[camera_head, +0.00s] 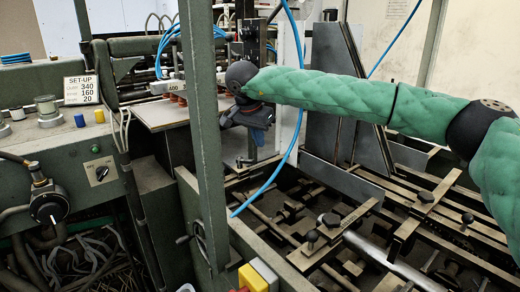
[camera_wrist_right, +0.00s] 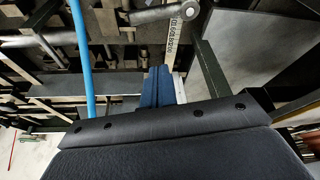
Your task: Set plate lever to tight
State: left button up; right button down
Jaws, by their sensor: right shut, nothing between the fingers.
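My right gripper (camera_head: 257,132) is at the end of the green-sleeved arm, in front of the machine's upright post near the middle of the head view. In the right wrist view its blue fingers (camera_wrist_right: 157,88) are together, with nothing between them. A grey metal lever with a round hub (camera_wrist_right: 188,10) shows at the top of the right wrist view, beyond the fingertips and apart from them. I cannot tell for sure whether it is the plate lever, or how it is set. I cannot make it out in the head view. My left gripper is out of view.
A blue hose (camera_head: 297,75) hangs close beside my right gripper and also shows in the wrist view (camera_wrist_right: 85,60). A green frame post (camera_head: 205,130) stands left of it. Grey upright plates (camera_head: 322,85) stand to the right. Metal rails (camera_head: 340,235) lie below.

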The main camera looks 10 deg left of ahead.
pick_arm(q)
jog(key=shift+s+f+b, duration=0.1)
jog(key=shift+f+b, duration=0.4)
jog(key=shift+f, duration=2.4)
pick_arm(e)
jog(key=v, duration=0.7)
jog(key=shift+a, duration=0.25)
